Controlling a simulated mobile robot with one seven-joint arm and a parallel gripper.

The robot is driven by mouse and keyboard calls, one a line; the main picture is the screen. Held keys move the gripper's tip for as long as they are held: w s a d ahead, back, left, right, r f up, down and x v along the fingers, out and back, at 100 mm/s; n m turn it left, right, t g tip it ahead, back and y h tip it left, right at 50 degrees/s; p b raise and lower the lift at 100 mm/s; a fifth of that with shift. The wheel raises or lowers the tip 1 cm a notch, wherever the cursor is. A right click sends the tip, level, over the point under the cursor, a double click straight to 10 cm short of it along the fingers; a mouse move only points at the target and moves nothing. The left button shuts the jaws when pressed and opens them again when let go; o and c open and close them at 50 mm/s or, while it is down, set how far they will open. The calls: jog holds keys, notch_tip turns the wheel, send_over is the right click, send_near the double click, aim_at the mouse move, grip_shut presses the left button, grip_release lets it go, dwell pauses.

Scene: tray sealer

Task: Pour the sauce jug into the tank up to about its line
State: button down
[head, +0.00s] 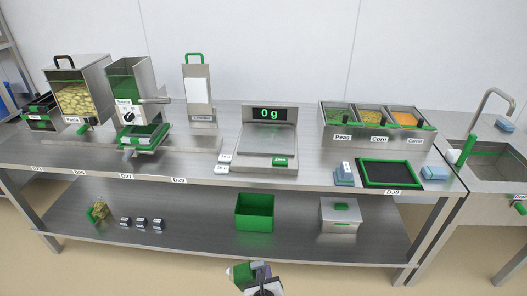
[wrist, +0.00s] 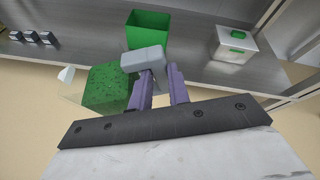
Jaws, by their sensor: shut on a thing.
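The sauce jug (head: 240,274) is a clear vessel filled with speckled green sauce and has a grey handle. It shows at the bottom of the head view and left of the fingers in the wrist view (wrist: 105,88). My gripper (wrist: 160,78) is shut on the grey handle and holds the jug in front of the bench; it also shows in the head view (head: 262,275). I cannot tell exactly how level the jug is. The tank (head: 128,85), labelled Sauce, stands on the bench at the left, well away from the jug.
A pasta hopper (head: 82,92) stands left of the tank, and a green-topped sealing unit (head: 147,135) sits below it. A scale (head: 268,140) reads 0 g mid-bench. A green bin (head: 254,212) and a steel box (head: 341,216) stand on the lower shelf. Floor in front is clear.

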jog(key=shift+s+a+f, duration=0.15)
jog(key=shift+s+f, duration=1.4)
jog(key=shift+f, duration=0.25)
